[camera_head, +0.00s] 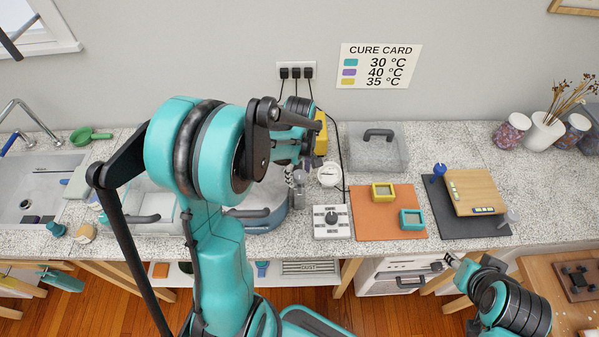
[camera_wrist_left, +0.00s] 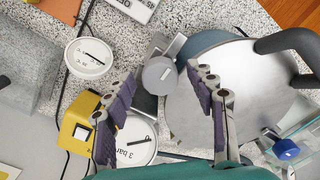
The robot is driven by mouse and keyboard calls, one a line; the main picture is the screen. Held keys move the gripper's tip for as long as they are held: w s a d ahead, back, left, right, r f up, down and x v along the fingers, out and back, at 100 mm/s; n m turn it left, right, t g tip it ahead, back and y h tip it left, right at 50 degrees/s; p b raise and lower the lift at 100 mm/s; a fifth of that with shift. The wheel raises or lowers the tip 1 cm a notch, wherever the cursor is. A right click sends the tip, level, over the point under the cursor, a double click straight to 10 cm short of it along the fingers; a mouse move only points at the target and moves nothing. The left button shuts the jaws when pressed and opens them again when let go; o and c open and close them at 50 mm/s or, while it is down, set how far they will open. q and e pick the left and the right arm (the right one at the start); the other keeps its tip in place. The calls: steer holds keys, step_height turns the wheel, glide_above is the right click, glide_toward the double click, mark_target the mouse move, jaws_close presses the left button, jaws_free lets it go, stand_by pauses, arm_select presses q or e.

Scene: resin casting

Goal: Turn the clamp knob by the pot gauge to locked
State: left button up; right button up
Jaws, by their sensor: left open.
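The clamp knob (camera_wrist_left: 159,75) is a round grey knob at the rim of the steel-lidded pot (camera_wrist_left: 195,118); a grey bracket sits beside it. The pot (camera_head: 262,215) is partly hidden by my left arm in the head view. My left gripper (camera_wrist_left: 167,82) is open, its purple-padded fingers on either side of the knob in the picture; I cannot tell whether they touch it. In the head view the left gripper (camera_head: 302,164) is above the pot's right edge. The "3 bar" gauge (camera_wrist_left: 138,152) is partly covered by a finger. My right gripper (camera_head: 451,261) is low at the right, its jaws unclear.
A white °C dial (camera_head: 329,176) stands right of the pot, with a white switch box (camera_head: 332,222) in front. A yellow device (camera_wrist_left: 76,124) with a cable is close to the left finger. An orange mat (camera_head: 373,228) holds two small frames. A lidded clear box (camera_head: 365,155) stands behind.

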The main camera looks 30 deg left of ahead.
arm_select(q)
steer(key=c, duration=1.2)
steer(key=shift+o, duration=0.2)
steer(key=shift+m, duration=0.4)
steer(key=m+b, duration=0.1)
steer(key=m, duration=0.3)
steer(key=m+b, duration=0.1)
steer(key=m, duration=0.3)
steer(key=m+b, duration=0.1)
steer(key=m, duration=0.8)
